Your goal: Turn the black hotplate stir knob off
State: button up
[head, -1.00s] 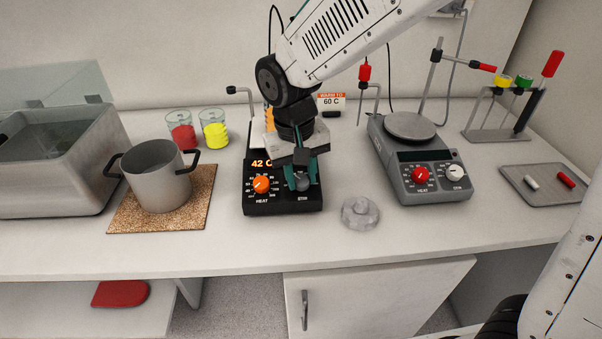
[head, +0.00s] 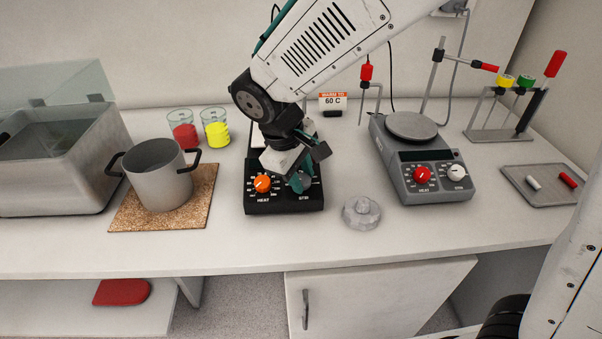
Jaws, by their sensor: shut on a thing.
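The black hotplate (head: 262,207) stands on the bench at the middle, its front panel facing me. Its orange heat knob (head: 262,184) is on the left of the panel. The grey stir knob (head: 306,180) is on the right, partly hidden by my gripper. My gripper (head: 300,184) points down at the stir knob, its teal fingers shut on it. My gripper and wrist are turned at an angle and cover the hotplate's display and much of its top.
A grey hotplate (head: 428,186) with red and white knobs stands to the right. A pot (head: 160,180) on a cork mat (head: 200,212) and two beakers (head: 215,129) are at left.

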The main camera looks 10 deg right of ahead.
dwell(0.5)
jog(key=o, duration=1)
jog(key=shift+c, duration=0.2)
jog(key=shift+r, duration=0.15)
jog(key=w+v, duration=0.1)
jog(key=v, duration=0.6)
jog(key=shift+s+r, duration=0.3)
jog(key=shift+s, duration=0.25)
jog(key=shift+a, duration=0.15)
